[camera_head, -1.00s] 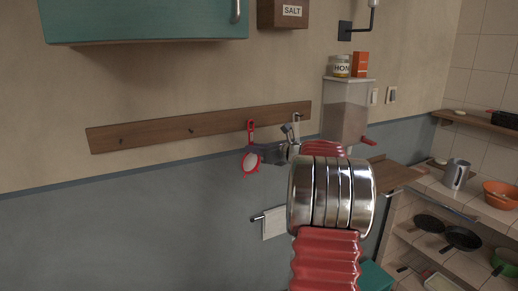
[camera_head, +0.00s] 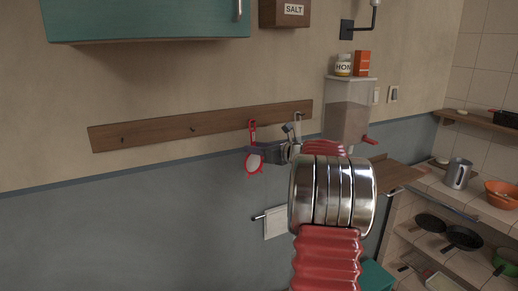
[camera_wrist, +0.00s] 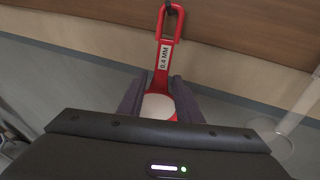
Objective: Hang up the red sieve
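The red sieve (camera_head: 254,163) is upright against the wooden rail (camera_head: 215,121), its round bowl at the bottom. In the wrist view, its red handle (camera_wrist: 163,77) carries a "0.4 MM" label, and the loop at its top is at a dark hook (camera_wrist: 169,8), seemingly around it. My gripper (camera_head: 250,149) is at the sieve's neck. In the wrist view, the two dark fingers of my gripper (camera_wrist: 161,79) stand apart on either side of the lower handle, with narrow gaps showing. Part of the bowl is hidden behind my gripper.
Other hooks (camera_head: 192,129) on the rail's left are empty. A dispenser (camera_head: 347,112) with a red lever stands right of the rail. A teal cabinet (camera_head: 145,22) hangs above. The wall to the left is clear.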

